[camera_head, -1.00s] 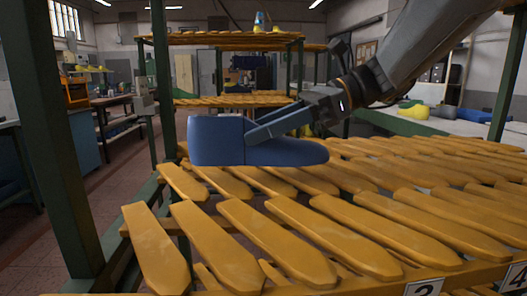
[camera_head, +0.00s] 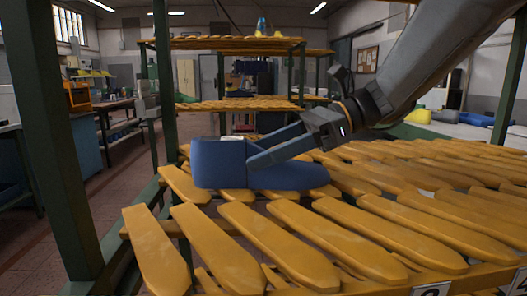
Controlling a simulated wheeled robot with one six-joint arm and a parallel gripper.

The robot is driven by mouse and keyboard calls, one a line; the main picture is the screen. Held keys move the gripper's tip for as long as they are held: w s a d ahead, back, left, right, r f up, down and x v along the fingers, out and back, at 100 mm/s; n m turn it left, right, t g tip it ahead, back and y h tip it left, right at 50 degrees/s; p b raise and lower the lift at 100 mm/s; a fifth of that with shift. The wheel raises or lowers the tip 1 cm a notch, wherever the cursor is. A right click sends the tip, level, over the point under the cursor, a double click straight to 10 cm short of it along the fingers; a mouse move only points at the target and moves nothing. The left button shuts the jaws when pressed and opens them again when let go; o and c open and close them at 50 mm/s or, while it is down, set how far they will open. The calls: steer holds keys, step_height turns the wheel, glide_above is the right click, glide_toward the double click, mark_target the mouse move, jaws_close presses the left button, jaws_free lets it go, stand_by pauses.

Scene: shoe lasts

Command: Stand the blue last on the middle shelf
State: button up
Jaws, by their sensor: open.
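The blue last (camera_head: 220,165) stands upright, sole down, on the yellow slats of the near shelf (camera_head: 285,238). Its tall heel block is at the left and its low toe points right. My gripper (camera_head: 250,152) comes in from the upper right. Its jaws are open, with one finger in front of the last and the other behind it, just right of the heel block. The near finger hides part of the last. Whether the fingers touch it cannot be told.
A green post (camera_head: 50,130) rises at the left and another (camera_head: 163,80) behind the last. Number labels (camera_head: 430,291) sit on the shelf's front edge. Bare slats spread in front and to the right. A bench (camera_head: 435,128) with yellow and blue items stands behind right.

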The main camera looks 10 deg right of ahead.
steer(key=p+v, duration=0.1)
steer(key=v, duration=1.1)
steer(key=shift+r+p, duration=0.1)
steer(key=shift+p, duration=0.3)
steer(key=shift+s, duration=0.15)
